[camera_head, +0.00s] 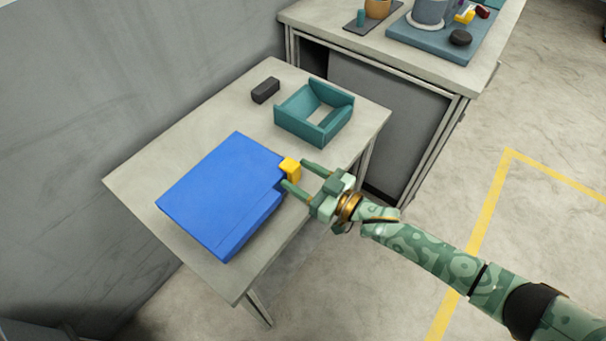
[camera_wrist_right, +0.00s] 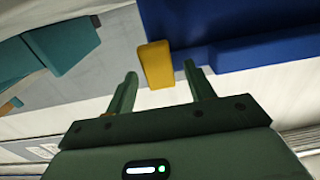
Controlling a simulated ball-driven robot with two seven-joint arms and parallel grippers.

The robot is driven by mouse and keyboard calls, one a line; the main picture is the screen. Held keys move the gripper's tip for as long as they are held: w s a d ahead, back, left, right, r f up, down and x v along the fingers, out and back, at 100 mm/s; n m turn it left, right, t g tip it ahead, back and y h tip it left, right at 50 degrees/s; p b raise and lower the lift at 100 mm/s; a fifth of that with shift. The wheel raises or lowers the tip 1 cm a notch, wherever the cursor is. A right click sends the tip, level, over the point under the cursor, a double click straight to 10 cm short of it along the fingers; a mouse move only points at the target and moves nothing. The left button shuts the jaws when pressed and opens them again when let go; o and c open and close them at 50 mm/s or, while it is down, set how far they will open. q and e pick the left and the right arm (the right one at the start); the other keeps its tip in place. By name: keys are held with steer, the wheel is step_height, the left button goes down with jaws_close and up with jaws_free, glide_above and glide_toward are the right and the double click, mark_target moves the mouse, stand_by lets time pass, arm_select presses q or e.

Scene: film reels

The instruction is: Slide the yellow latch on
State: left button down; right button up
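The yellow latch (camera_head: 290,168) sits at the right edge of a flat blue case (camera_head: 222,190) that lies on the table. In the right wrist view the latch (camera_wrist_right: 156,64) stands out from the side of the blue case (camera_wrist_right: 240,25). My right gripper (camera_head: 295,174) is open, with one green finger on each side of the latch. In the wrist view the fingertips (camera_wrist_right: 160,72) show gaps to the latch, and I cannot tell whether they touch it. My left gripper is not in view.
A teal open frame (camera_head: 313,112) and a small dark block (camera_head: 265,90) lie farther back on the grey table (camera_head: 140,180). A second table (camera_head: 440,75) with a blue-grey tray and several items stands behind. A wall is at the left.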

steer(key=shift+d, duration=0.1)
steer(key=p+v, duration=0.3)
steer(key=v, duration=1.3)
steer(key=shift+s+d, duration=0.1)
